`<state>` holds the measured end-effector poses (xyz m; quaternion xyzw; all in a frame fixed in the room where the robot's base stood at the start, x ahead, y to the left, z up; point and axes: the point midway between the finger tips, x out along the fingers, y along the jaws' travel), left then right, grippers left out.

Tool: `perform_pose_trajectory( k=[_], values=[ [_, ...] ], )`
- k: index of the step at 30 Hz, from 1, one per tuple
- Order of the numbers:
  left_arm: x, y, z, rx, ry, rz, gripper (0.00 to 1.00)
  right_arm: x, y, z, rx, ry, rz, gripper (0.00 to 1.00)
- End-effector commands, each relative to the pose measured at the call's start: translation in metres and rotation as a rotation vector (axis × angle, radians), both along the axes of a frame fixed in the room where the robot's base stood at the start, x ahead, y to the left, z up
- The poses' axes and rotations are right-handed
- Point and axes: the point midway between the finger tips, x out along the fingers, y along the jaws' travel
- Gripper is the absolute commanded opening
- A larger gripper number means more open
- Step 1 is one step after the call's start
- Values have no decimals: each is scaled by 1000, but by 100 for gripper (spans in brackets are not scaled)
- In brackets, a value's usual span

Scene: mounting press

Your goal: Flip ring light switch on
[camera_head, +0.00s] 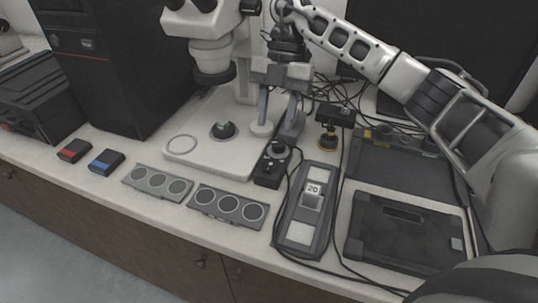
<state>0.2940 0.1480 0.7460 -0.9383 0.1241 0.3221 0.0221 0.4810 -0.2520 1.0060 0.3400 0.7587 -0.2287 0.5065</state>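A small black control box (272,163) with knobs on top stands on the bench, right of the microscope base; it looks like the ring light's controller. Its switch is too small for me to make out. The microscope (212,55) stands behind and left, with a dark ring (214,77) under its head. My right gripper (277,132) points down just behind and above the control box, its two fingers apart with nothing seen between them. I cannot tell whether a finger touches the box. My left gripper is out of view.
Two grey plates with round discs (158,182) (228,206) lie along the front. A grey device marked 20 (309,205) and a black case (407,235) stand to the right, with loose cables around them. Red (74,150) and blue (106,162) boxes lie left.

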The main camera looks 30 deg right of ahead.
Motion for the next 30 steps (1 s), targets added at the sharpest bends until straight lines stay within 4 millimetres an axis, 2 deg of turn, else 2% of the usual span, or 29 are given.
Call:
perform_pose_trajectory(
  k=[6,12,18,26,28,30],
  values=[
    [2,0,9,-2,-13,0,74,-13,14,-44,1,3,2,40],
    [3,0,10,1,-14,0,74,-21,23,-73,1,1,2,40],
    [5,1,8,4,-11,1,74,-24,27,-85,2,-1,1,40],
    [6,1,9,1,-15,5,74,-24,27,-86,2,-2,2,40],
    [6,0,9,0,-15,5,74,-24,27,-86,2,-2,2,26],
    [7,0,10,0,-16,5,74,-24,27,-86,2,-2,2,7]
  ],
)
